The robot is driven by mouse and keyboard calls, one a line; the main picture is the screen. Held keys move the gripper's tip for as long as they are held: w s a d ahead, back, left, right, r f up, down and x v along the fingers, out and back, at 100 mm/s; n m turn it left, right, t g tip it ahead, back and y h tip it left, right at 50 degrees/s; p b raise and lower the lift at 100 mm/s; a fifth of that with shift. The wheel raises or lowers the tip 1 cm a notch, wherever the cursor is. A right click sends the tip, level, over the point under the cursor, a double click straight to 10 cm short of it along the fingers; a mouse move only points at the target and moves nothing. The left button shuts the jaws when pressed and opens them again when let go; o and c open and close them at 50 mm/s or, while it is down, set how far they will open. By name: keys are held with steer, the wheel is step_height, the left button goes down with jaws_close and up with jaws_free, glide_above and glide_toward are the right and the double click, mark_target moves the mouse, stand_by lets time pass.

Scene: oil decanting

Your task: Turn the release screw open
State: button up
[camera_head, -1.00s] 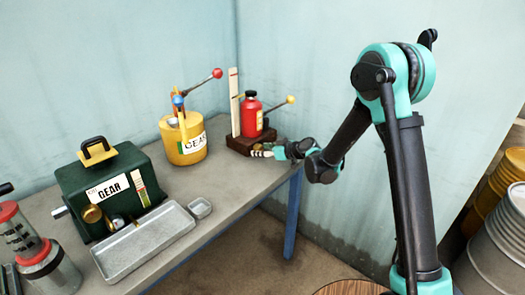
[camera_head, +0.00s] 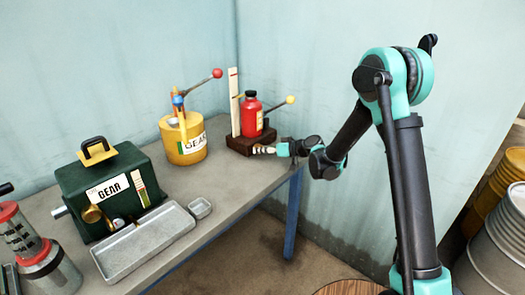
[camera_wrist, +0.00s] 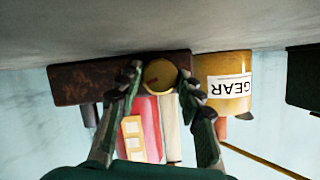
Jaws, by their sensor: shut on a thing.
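The release screw shows in the wrist view as a round brass knob (camera_wrist: 159,74) on the front of a dark brown base block (camera_wrist: 80,84). My gripper (camera_wrist: 160,80) has one finger on each side of the knob and is shut on it. In the head view my gripper (camera_head: 266,150) is at the front of the brown block (camera_head: 240,145), near the table's right end. The knob is small there and partly hidden by the fingers. A red bottle (camera_head: 251,116) stands upright on the block, with a pale upright strip (camera_head: 234,103) beside it.
A green GEAR box (camera_head: 105,170) and metal tray (camera_head: 122,266) are further left. Barrels (camera_head: 495,245) stand right.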

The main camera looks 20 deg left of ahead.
steer(key=shift+m, duration=0.3)
steer(key=o, duration=1.2)
steer(key=shift+c, duration=0.2)
steer(key=v, duration=1.2)
steer(key=shift+w, duration=0.1)
